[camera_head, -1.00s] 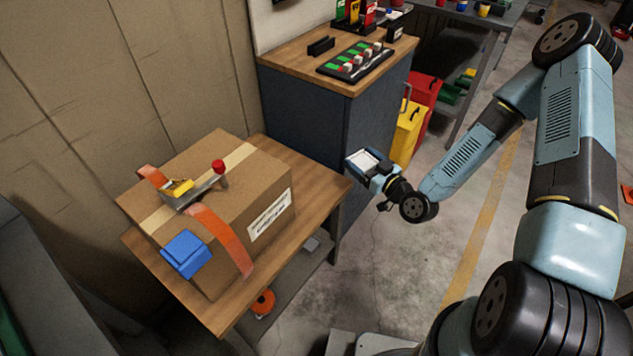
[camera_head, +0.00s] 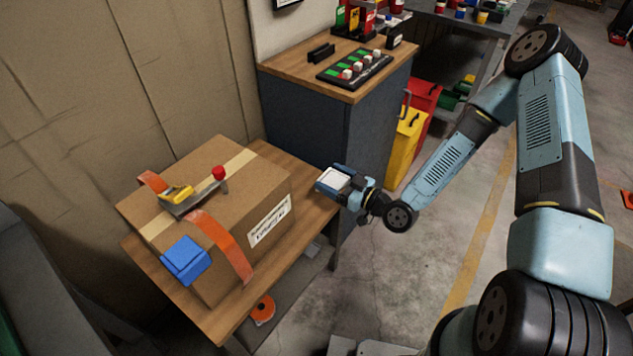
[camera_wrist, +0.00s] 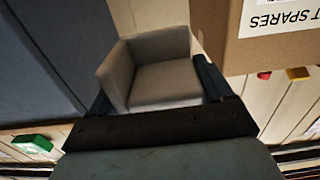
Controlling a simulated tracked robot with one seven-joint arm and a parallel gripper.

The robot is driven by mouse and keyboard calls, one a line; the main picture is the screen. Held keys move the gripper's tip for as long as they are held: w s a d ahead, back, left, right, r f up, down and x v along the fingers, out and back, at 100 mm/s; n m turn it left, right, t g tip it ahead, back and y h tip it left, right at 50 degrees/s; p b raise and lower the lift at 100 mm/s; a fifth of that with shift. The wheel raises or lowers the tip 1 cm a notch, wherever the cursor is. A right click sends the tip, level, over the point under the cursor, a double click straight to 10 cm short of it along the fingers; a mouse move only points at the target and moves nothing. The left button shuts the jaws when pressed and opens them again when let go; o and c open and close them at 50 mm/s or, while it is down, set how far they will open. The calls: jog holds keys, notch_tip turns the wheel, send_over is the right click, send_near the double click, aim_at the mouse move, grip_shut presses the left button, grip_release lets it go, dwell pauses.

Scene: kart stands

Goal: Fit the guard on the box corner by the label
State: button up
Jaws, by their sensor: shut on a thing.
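A brown cardboard box (camera_head: 225,165) stands on a small wooden table at the left in the head view. Its white label (camera_head: 270,220) is on the side facing the right. In the wrist view the label (camera_wrist: 272,14) reads "SPARES" upside down, on the box (camera_wrist: 265,52) at the upper right. My gripper (camera_head: 325,182) is shut on a pale grey corner guard (camera_wrist: 165,75), an open three-sided piece between the fingers. It is held in the air to the right of the box, apart from it.
An orange strap (camera_head: 222,240) with a metal tensioner (camera_head: 190,197) and red knob crosses the box top. A dark cabinet (camera_head: 305,125) stands behind the gripper. The wooden table top (camera_head: 313,195) has bare room right of the box. Yellow and red bins stand beyond.

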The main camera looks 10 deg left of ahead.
jog(key=w+a+f, duration=0.1)
jog(key=w+f, duration=0.1)
jog(key=w+a+f, duration=0.2)
jog(key=w, duration=0.1)
jog(key=w+a+f, duration=0.2)
jog(key=w, duration=0.1)
jog(key=shift+w+f, duration=0.1)
jog(key=shift+f, duration=0.3)
jog(key=shift+w+a+f, duration=0.2)
jog(key=shift+w+f, duration=0.15)
jog(key=shift+f, duration=0.15)
jog(key=f, duration=0.3)
jog(key=shift+w+a, duration=0.2)
jog(key=shift+w, duration=0.15)
jog(key=shift+f, duration=0.25)
jog(key=shift+f, duration=0.1)
jog(key=o, duration=0.9)
jog(key=shift+f, duration=0.1)
jog(key=shift+d, duration=0.15)
